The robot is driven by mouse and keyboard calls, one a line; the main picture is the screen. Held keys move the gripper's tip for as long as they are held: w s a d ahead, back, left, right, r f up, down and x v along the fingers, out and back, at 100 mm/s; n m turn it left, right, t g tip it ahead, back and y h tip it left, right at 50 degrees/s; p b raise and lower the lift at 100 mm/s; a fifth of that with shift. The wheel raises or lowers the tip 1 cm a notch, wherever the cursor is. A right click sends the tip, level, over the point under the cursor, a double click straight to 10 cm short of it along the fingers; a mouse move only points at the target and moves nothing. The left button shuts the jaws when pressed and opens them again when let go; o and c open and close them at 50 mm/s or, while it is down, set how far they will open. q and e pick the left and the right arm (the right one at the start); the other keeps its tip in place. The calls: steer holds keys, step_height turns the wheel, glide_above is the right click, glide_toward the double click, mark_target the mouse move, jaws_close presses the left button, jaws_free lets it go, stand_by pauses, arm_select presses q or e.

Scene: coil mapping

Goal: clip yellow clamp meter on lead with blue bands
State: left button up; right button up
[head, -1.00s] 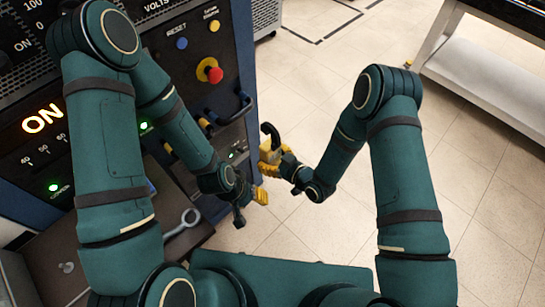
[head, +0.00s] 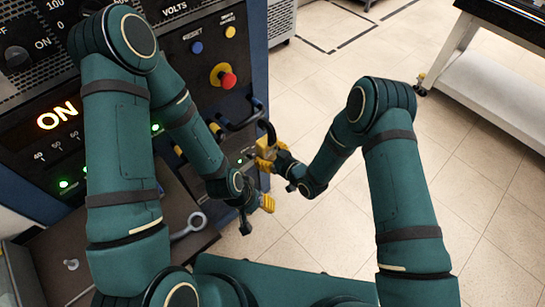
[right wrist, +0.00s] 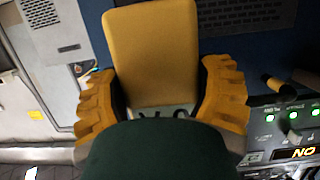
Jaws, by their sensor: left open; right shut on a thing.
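The yellow clamp meter (head: 262,153) is in my right gripper (head: 267,162), upright, with its black jaw (head: 269,131) at the top. In the right wrist view the yellow meter body (right wrist: 152,50) sits between both yellow fingers; its jaw is hidden there. In the head view the jaw is close to a black lead (head: 256,117) looping out of the cabinet front. I cannot tell whether they touch. Yellow bands (head: 215,127) show on a lead there; I cannot make out any blue bands. My left gripper (head: 267,203) is open and empty, below the meter.
The cabinet (head: 250,75) has a red stop button (head: 227,80), a blue button (head: 196,47) and a lit ON display. A grey bench top (head: 120,235) with a ring-ended metal part (head: 190,226) stands lower left. A white-shelved table (head: 500,95) is at upper right. The floor between is clear.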

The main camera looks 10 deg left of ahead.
steer(key=b+x, duration=0.1)
steer(key=x, duration=0.7)
steer(key=shift+w+a+f, duration=0.15)
steer(key=shift+a+f, duration=0.1)
steer(key=shift+f, duration=0.1)
stand_by(0.8)
steer(key=o, duration=1.3)
steer(key=shift+d+f, duration=0.1)
steer(key=v, duration=1.2)
